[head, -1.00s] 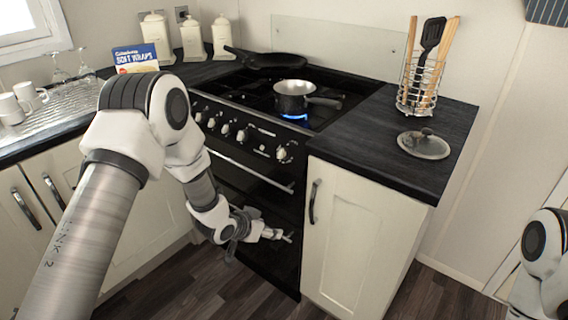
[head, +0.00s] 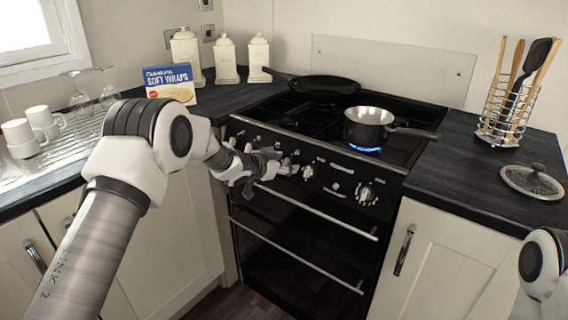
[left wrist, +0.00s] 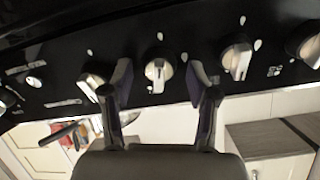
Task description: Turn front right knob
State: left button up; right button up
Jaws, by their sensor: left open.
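The stove's front panel carries a row of pale knobs. My left gripper (head: 288,168) is open in front of this row, left of the panel's middle marking. In the left wrist view its two fingers (left wrist: 160,80) stand on either side of one knob (left wrist: 158,72), with a gap on both sides. Other knobs flank it, one knob (left wrist: 93,84) to the left and one knob (left wrist: 238,60) to the right. In the head view a knob (head: 307,172) shows just right of the fingertips, and another knob (head: 366,194) sits farther right. My right gripper is out of view.
A saucepan (head: 368,118) stands over a lit blue flame (head: 364,149). A black frying pan (head: 325,86) is behind it. Oven handles (head: 318,212) stick out below the knobs. Counter lies on both sides, with a glass lid (head: 532,181) and utensil rack (head: 510,105) on the right.

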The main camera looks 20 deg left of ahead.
pick_arm(q)
grip_shut()
